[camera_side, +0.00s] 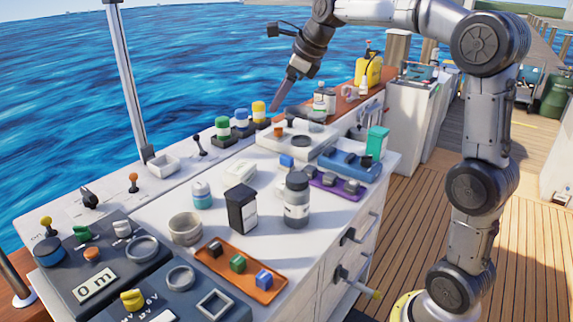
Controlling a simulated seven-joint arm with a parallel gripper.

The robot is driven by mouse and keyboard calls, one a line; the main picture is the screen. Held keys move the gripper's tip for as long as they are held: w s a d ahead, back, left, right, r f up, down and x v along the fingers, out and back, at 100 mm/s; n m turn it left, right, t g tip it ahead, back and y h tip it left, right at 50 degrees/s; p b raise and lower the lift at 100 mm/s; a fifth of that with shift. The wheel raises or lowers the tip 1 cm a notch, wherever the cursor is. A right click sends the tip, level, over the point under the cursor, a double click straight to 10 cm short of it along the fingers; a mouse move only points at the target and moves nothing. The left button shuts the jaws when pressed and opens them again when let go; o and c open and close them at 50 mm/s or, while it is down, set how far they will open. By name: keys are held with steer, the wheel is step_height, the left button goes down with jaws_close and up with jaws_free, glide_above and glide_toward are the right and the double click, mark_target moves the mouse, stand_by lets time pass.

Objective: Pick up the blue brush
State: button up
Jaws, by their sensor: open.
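No clear brush shape can be made out at this size. A long blue item (350,164) lies at the right side of the white worktop, in front of a green box; I cannot tell if it is the blue brush or a tray. My gripper (277,106) hangs above the back of the worktop, its fingers pointing down and left. It is open with nothing visible in it. It is apart from the blue item, up and to the left of it.
The white worktop (262,222) is crowded. Colored jars (241,119) line the back edge.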

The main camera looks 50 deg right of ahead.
steer(key=w+d+f+m, duration=0.4)
steer(key=w+d+f, duration=0.35)
steer(key=d, duration=0.35)
steer(key=m+g, duration=0.2)
glide_toward(287, 157)
steer(key=x, duration=0.5)
steer(key=shift+a, duration=0.2)
steer(key=shift+d+x, duration=0.15)
steer(key=shift+x, duration=1.2)
steer(key=shift+d+x, duration=0.15)
steer(key=shift+x, duration=1.2)
jaws_close()
